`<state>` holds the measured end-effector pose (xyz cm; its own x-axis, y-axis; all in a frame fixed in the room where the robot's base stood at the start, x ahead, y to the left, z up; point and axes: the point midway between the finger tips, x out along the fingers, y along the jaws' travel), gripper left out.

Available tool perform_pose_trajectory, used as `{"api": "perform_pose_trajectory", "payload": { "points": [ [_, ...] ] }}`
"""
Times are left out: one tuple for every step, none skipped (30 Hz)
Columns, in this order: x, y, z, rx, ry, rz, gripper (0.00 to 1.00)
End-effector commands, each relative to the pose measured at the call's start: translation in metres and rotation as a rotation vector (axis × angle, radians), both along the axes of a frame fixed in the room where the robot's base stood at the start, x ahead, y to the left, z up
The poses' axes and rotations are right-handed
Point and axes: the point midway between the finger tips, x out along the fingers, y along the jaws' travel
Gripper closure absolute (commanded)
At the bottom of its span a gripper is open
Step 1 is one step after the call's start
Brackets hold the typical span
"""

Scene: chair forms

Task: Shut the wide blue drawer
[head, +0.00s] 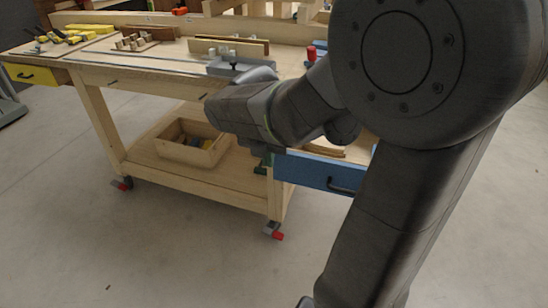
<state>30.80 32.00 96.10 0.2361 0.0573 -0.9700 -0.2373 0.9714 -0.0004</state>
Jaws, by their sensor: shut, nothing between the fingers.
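The wide blue drawer (312,171) is at the right end of the wooden workbench, right of centre in the head view. It stands pulled out, with its front apart from the bench. A dark handle (343,186) is on its front, and some brown wooden pieces show inside. My dark arm crosses in front and hides the drawer's right part. The arm's wrist end is above and left of the drawer front. My gripper's fingers cannot be made out; the arm hides that area.
A yellow drawer (30,74) is also pulled out at the bench's left end. A wooden crate (192,143) sits on the lower shelf (190,176). A grey vise (240,66) and wooden blocks (138,42) are on the benchtop. The floor in front is clear.

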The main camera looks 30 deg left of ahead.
Motion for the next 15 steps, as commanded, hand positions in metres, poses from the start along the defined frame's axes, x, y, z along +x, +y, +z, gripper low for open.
{"api": "perform_pose_trajectory", "payload": {
  "points": [
    [0.003, -0.001, -0.013, -0.004, 0.002, -0.002, 1.00],
    [0.004, 0.000, -0.019, -0.006, 0.003, -0.003, 1.00],
    [0.006, 0.000, -0.028, -0.005, 0.003, -0.003, 1.00],
    [0.008, 0.000, -0.034, -0.005, 0.002, -0.003, 1.00],
    [0.009, 0.001, -0.041, -0.005, 0.002, -0.003, 1.00],
    [0.011, 0.001, -0.050, -0.005, 0.002, -0.003, 1.00],
    [0.013, 0.001, -0.056, -0.006, 0.003, -0.003, 1.00],
    [0.015, 0.002, -0.062, -0.005, 0.002, -0.003, 1.00],
    [0.017, 0.002, -0.070, -0.005, 0.002, -0.004, 1.00],
    [0.018, 0.003, -0.075, -0.004, 0.002, -0.004, 1.00],
    [0.019, 0.003, -0.081, -0.005, 0.002, -0.004, 1.00],
    [0.028, 0.006, -0.075, 0.001, 0.000, -0.007, 1.00],
    [0.033, 0.007, -0.075, 0.001, 0.000, -0.007, 1.00],
    [0.038, 0.008, -0.075, 0.001, 0.000, -0.007, 1.00],
    [0.042, 0.009, -0.075, 0.000, 0.000, -0.006, 1.00]
  ]
}}
